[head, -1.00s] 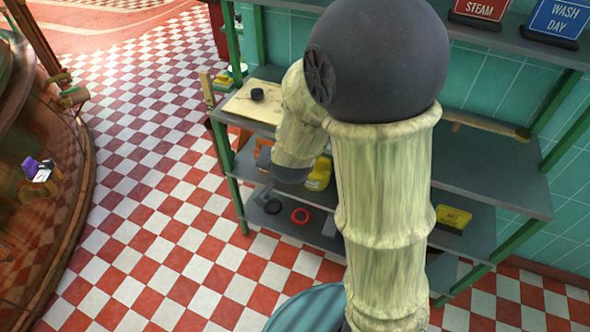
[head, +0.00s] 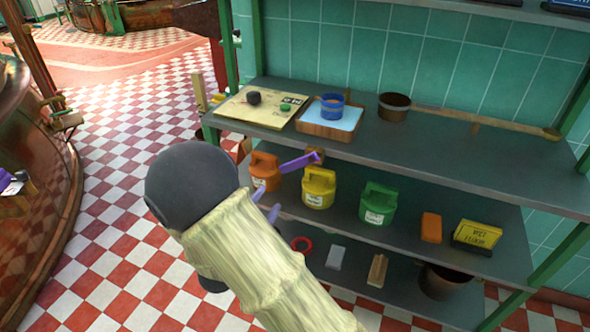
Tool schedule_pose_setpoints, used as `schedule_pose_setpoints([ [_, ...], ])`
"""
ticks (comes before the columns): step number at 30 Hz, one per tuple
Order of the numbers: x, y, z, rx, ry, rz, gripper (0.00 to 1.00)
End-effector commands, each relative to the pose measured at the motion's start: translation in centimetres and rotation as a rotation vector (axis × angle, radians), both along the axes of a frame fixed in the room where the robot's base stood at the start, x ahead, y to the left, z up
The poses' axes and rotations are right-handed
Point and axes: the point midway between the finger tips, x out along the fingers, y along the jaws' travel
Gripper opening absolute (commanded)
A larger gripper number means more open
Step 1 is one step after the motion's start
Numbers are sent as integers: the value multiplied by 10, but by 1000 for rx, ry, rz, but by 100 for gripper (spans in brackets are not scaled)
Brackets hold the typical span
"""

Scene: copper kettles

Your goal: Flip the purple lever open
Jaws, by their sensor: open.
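A small purple piece (head: 6,181) shows at the far left edge, beside the copper kettle, with a white part by it. It is cut off by the frame, so I cannot tell whether it is the lever or how it is set. My gripper (head: 296,182) has two purple fingers spread apart, in front of the middle shelf. It looks open and empty, far to the right of the small purple piece. My arm hides the gripper's body.
A copper kettle (head: 25,225) curves along the left. A green-posted shelf unit (head: 445,150) stands right, with an orange jug (head: 265,171), yellow jug (head: 318,187) and green jug (head: 378,204). The checkered floor (head: 125,190) between them is clear.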

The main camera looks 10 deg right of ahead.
Motion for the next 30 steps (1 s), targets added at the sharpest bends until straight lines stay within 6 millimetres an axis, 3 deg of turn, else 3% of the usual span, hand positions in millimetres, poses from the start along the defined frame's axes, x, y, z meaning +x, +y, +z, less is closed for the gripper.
schedule_pose_setpoints([
  [11, 8, -7, 0, 2, 3, -2, 45],
  [30, 95, -70, 0, 0, 2, 0, 45],
])
